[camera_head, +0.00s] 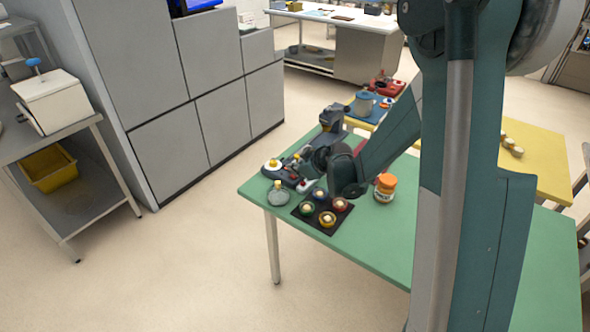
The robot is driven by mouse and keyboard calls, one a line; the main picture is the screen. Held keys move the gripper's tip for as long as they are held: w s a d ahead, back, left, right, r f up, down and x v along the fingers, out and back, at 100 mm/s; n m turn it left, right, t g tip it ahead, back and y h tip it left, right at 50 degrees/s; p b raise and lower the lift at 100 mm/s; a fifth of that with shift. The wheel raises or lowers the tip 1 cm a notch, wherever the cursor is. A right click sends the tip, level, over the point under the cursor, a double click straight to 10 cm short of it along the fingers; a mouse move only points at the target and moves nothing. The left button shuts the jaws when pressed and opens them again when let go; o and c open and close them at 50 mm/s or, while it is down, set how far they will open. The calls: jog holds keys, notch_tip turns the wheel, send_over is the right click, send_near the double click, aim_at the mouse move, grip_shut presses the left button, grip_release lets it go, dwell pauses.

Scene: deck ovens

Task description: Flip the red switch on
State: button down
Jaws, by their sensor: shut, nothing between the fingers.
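A small red and white part (305,185), which looks like the red switch, shows near the far left corner of the green table (400,238). It sits beside a dark blue base with a yellow-topped white knob (273,164). Whether the switch is on or off is too small to tell. My gripper (291,163) reaches left over this base, its fingers shut and empty. The fingertips are close to the base, above and left of the red part. I cannot tell whether they touch anything. My wrist and forearm hide part of the area to the right.
A black tray (297,211) with several round coloured pieces lies just in front. A clear flask (278,194) stands at the left edge. An orange-lidded jar (385,187) is to the right. A dark device (333,119) stands behind. The table's near middle is clear.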

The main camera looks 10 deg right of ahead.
jog(key=shift+r, duration=0.1)
jog(key=shift+s+a+r, duration=0.15)
jog(key=shift+r, duration=0.35)
jog(key=r, duration=0.1)
jog(key=r+p, duration=0.2)
jog(key=shift+s+a, duration=0.35)
jog(key=shift+a, duration=0.05)
jog(key=p+v, duration=0.1)
jog(key=v, duration=0.8)
jog(key=shift+s, duration=0.4)
jog(key=shift+r, duration=0.1)
jog(key=shift+s+r, duration=0.1)
